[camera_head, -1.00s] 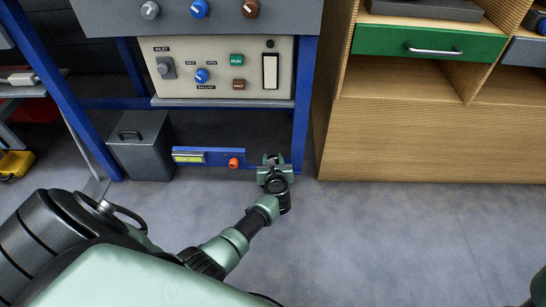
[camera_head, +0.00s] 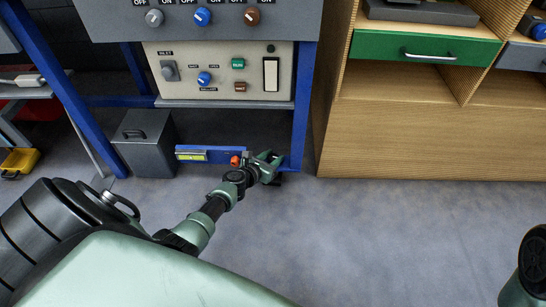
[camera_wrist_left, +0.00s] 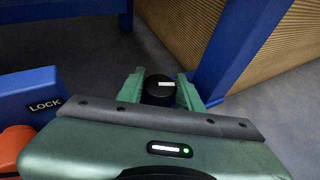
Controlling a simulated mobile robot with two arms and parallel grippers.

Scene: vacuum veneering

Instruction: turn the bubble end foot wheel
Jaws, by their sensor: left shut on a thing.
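The foot wheel (camera_wrist_left: 160,88) is a dark round knob with a white mark on top, seen in the left wrist view. My left gripper (camera_wrist_left: 159,86) has one green finger on each side of it and is shut on it. In the head view my left gripper (camera_head: 272,164) is low at the right end of a blue bar (camera_head: 222,155), where it mostly hides the wheel. A yellow-green bubble vial (camera_head: 191,156) sits at the bar's left end. My right gripper is not in view.
An orange knob (camera_head: 235,161) is on the bar close to my left wrist, beside a LOCK label (camera_wrist_left: 45,105). A blue frame post (camera_head: 302,105) stands just right of my gripper. A grey bin (camera_head: 146,143) is at left. The floor in front is clear.

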